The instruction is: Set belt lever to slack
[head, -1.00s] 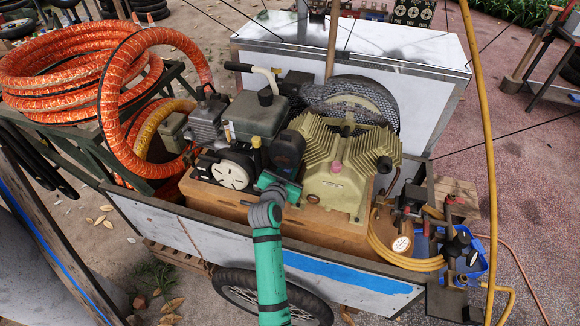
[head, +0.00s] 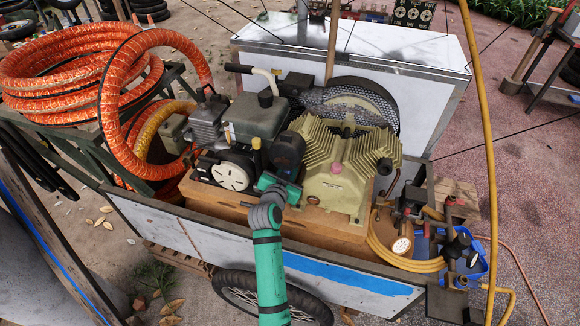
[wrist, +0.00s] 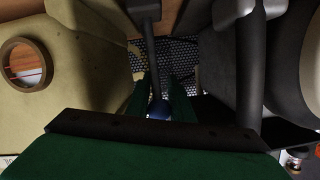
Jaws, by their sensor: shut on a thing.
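The belt lever shows in the wrist view as a dark bar (wrist: 148,45) with a blue ball knob (wrist: 158,109) at its near end. My gripper (wrist: 160,95) has its two green fingers on either side of the knob and is shut on it. In the head view my gripper (head: 290,172) reaches into the gap between the engine (head: 240,130) and the ribbed, cream compressor (head: 340,170). I cannot read any slack or tight marking.
A mesh belt guard (head: 350,100) stands behind the machines. The cart's near side panel (head: 330,280) lies under my arm. An orange hose coil (head: 60,75) is at left, gauges and yellow hose (head: 400,247) at right. The gap around my gripper is narrow.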

